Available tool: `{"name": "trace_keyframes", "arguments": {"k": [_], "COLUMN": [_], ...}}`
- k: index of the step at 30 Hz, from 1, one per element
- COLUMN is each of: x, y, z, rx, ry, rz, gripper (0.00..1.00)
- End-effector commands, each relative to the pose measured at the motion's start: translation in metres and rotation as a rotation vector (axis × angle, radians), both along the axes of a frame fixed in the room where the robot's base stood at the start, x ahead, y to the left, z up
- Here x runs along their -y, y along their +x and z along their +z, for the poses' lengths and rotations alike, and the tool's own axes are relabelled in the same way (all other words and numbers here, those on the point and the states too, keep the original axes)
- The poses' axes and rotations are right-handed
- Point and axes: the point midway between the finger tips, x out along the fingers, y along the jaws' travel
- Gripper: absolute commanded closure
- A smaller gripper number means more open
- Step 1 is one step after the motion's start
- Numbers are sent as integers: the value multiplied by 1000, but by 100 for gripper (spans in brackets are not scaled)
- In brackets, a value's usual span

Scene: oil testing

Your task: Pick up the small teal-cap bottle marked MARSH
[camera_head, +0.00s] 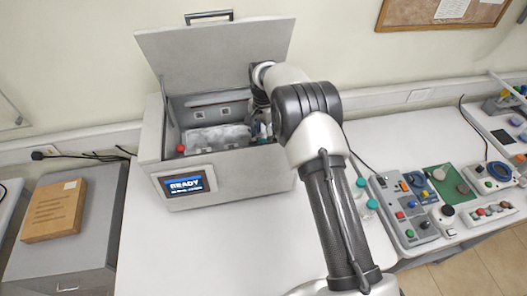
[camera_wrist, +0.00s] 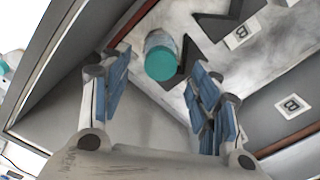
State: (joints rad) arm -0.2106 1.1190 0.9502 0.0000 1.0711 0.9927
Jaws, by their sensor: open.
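A small bottle with a teal cap (camera_wrist: 160,62) shows in the wrist view, inside the open machine, cap toward the camera. No marking on it can be read. My gripper (camera_wrist: 158,84) is open, with one blue-padded finger on the left and one on the right of the cap. The bottle lies just beyond and between the fingertips, with gaps visible on both sides. In the head view my arm reaches into the machine (camera_head: 230,178), and my gripper there is mostly hidden.
The machine's lid (camera_head: 215,55) stands raised, and its screen reads READY. Teal-capped bottles (camera_head: 372,204) stand on the white table right of the machine, beside my arm. Control panels (camera_head: 410,212) lie further right. A cardboard box (camera_head: 55,210) sits at left.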

Motion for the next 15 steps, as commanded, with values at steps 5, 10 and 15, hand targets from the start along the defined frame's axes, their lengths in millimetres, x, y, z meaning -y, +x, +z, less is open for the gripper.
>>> {"name": "trace_keyframes", "arguments": {"k": [5, 10, 15], "x": [1, 1, 1], "y": [2, 2, 2], "z": [-27, -44, -46], "rx": [-4, -2, 0], "ry": [-1, -1, 0], "rz": [0, 0, 0], "gripper": [43, 43, 43]}}
